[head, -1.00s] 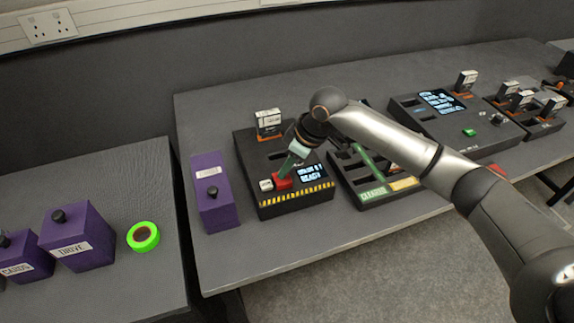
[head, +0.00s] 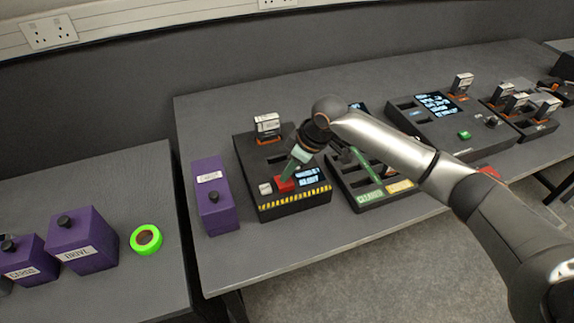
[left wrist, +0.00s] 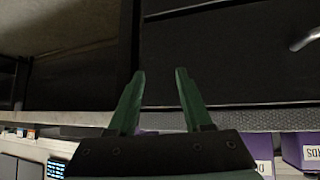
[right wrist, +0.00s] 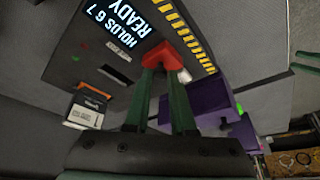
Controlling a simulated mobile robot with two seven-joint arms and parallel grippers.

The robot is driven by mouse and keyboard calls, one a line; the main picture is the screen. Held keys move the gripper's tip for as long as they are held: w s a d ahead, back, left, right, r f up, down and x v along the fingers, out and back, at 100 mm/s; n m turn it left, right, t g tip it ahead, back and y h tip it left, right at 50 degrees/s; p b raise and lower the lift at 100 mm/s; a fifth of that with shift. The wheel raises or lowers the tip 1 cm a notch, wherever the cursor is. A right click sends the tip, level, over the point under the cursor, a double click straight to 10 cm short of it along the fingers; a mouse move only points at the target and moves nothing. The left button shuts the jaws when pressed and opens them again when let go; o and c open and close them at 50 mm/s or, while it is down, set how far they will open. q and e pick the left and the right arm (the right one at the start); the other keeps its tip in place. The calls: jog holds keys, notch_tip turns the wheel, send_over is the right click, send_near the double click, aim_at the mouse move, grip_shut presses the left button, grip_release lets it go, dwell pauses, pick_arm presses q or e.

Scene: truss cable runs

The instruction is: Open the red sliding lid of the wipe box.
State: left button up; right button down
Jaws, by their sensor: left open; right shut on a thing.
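The wipe box appears to be the black box (head: 258,160) with a yellow-black striped front edge and a lit screen on top. Its red lid part (head: 284,184) sits between a white block and the screen. My right gripper (head: 293,172) reaches down onto it, and its fingertips partly hide it. In the right wrist view the green fingers (right wrist: 165,72) are closed on the red part (right wrist: 172,52). My left gripper (left wrist: 160,80) shows only in its wrist view, open and empty, with dark furniture beyond it.
A purple box (head: 216,198) with a black knob stands just left of the black box. A tray with green and yellow labels (head: 370,196) stands right of it, partly under my right arm. A green tape ring (head: 146,239) and purple boxes (head: 82,238) are on the left table.

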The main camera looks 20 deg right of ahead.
jog(key=c, duration=0.8)
grip_release()
jog(key=shift+o, duration=0.2)
jog(key=v, duration=1.2)
jog(key=shift+r, duration=0.25)
jog(key=shift+s, duration=0.1)
